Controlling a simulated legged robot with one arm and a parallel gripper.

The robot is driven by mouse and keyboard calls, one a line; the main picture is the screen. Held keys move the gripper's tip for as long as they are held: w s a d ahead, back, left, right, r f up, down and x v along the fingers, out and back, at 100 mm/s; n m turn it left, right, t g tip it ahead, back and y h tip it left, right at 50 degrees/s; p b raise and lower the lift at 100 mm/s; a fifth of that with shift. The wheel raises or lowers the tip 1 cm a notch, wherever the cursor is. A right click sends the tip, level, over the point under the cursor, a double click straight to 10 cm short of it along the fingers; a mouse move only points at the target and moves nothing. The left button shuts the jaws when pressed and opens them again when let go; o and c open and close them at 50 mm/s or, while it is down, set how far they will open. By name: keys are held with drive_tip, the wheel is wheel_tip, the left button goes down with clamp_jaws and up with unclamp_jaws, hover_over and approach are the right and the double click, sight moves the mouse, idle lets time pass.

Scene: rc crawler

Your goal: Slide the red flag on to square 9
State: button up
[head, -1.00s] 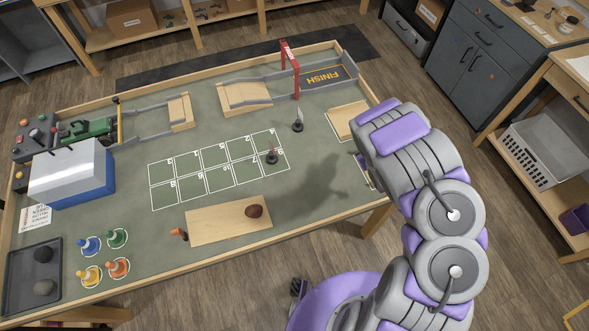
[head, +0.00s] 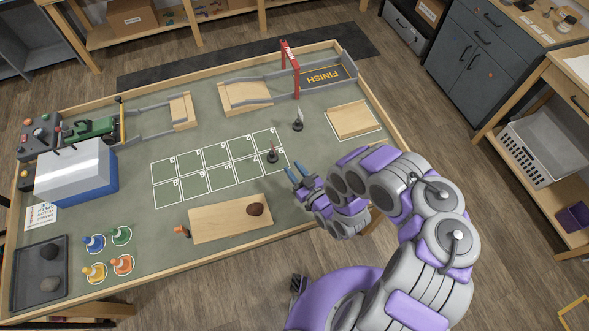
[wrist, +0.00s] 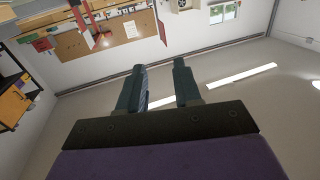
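A small flag with a dark round base and a reddish upper part, seemingly the red flag (head: 272,154), stands upright on the white-lined number grid (head: 208,181), at its right end. The square numbers are too small and turned to read surely, so I cannot pick out square 9. A second flag, pale grey on a dark base (head: 298,122), stands beyond the grid. My gripper (head: 297,174) is just right of and nearer than the red flag, apart from it, with blue fingertips pointing toward the grid. In the wrist view its fingers (wrist: 159,80) are apart with nothing between them.
A wooden board with a brown lump (head: 255,209) lies in front of the grid. A red finish gate (head: 291,68), wooden ramps (head: 245,97) and a wooden block (head: 352,118) stand behind and right. A blue-white box (head: 75,172) is at left.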

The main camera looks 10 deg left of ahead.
idle(0.4)
drive_tip(key=b+x, duration=1.1)
drive_tip(key=x, duration=0.6)
drive_tip(key=shift+a, duration=0.15)
idle(0.6)
drive_tip(key=shift+w, duration=0.15)
clamp_jaws()
